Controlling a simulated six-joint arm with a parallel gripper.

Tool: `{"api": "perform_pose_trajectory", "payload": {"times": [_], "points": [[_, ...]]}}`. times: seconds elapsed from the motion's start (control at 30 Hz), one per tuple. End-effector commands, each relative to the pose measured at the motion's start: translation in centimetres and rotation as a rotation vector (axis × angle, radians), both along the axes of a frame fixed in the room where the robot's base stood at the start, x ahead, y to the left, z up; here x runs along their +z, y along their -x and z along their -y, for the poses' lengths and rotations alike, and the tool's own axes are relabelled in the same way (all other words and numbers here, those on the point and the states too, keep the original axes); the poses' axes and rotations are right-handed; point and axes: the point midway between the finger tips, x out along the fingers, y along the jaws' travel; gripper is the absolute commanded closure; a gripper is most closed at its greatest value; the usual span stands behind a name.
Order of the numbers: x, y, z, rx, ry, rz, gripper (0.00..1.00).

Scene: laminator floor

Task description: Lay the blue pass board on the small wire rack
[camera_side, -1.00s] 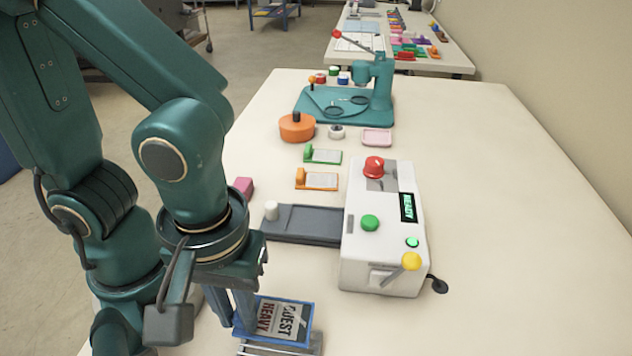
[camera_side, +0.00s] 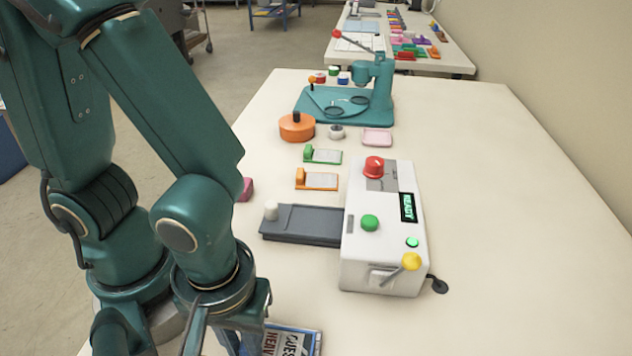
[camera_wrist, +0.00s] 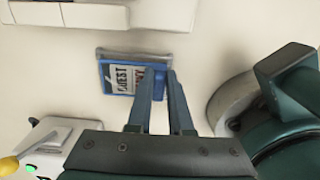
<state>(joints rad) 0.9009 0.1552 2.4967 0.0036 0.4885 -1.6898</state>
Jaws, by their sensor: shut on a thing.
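The blue pass board (camera_wrist: 120,92) holds a card lettered "GUEST" and "HEAVY". In the side view the board (camera_side: 290,341) is cut by the bottom edge. My gripper (camera_wrist: 161,72) is shut on the board's blue end, at its right in the wrist view. My gripper's fingers in the side view are mostly hidden or out of frame. The small wire rack (camera_wrist: 105,51) shows as a grey rail along the board's far edge. The board covers most of it. I cannot tell whether board and rack touch.
The white laminator (camera_side: 385,245) with its "READY" display and grey tray (camera_side: 302,223) stands beyond the board. Orange (camera_side: 318,181) and green (camera_side: 323,156) holders, an orange disc (camera_side: 297,127) and a teal press (camera_side: 345,105) lie farther back. The table's right side is clear.

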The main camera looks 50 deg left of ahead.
Motion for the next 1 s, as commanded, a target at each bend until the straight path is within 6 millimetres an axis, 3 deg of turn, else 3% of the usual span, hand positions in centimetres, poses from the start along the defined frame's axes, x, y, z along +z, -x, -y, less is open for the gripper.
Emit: {"api": "perform_pose_trajectory", "payload": {"times": [0.03,0.07,0.13,0.57,0.77,1.0], "points": [[-0.2,0.0,-0.1,0.0,-0.002,-0.002,1.0],[-0.2,0.0,0.0,0.0,-0.001,-0.001,0.78],[-0.2,0.0,0.0,0.0,-0.001,-0.001,0.51],[0.3,0.0,0.0,0.0,0.002,0.002,0.51],[2.6,-0.1,0.2,0.0,0.007,0.006,0.51],[6.7,-0.1,0.1,0.0,0.008,0.006,0.51]]}}
